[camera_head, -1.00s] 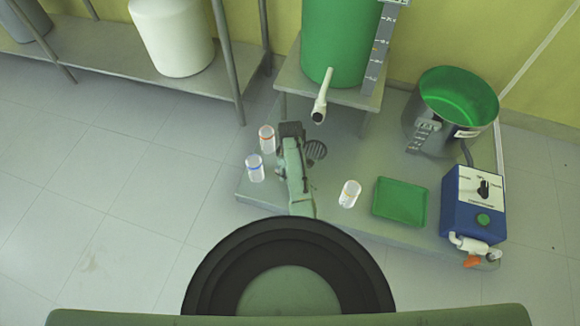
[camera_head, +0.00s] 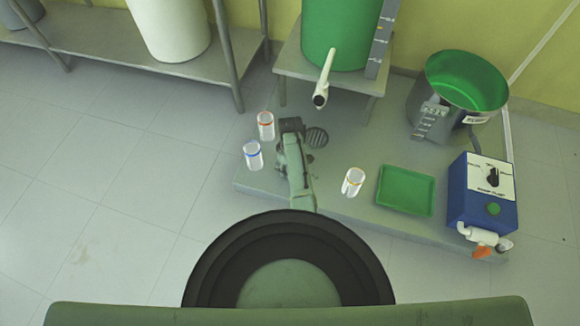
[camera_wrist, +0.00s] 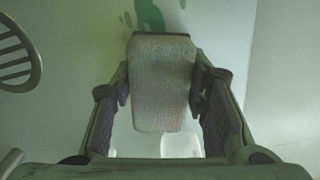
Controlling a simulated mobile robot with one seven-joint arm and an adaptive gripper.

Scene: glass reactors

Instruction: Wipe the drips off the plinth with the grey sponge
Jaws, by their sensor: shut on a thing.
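My gripper (camera_head: 291,128) is low over the left part of the grey plinth (camera_head: 352,135) in the head view. In the wrist view my gripper (camera_wrist: 162,105) is shut on the grey sponge (camera_wrist: 162,85), a speckled block held between both fingers. Dark green drips (camera_wrist: 150,17) show on the pale surface just beyond the sponge's far end, partly cut off by the frame's top edge. In the head view my arm hides the sponge and the drips. I cannot tell whether the sponge touches the plinth.
A round slotted grate (camera_head: 316,138) lies right of my gripper. Jars with red (camera_head: 265,126) and blue (camera_head: 253,155) bands stand left; a yellow-banded jar (camera_head: 353,182) stands right. A green tray (camera_head: 405,190), blue control box (camera_head: 483,192) and green-lined pot (camera_head: 460,85) are farther right.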

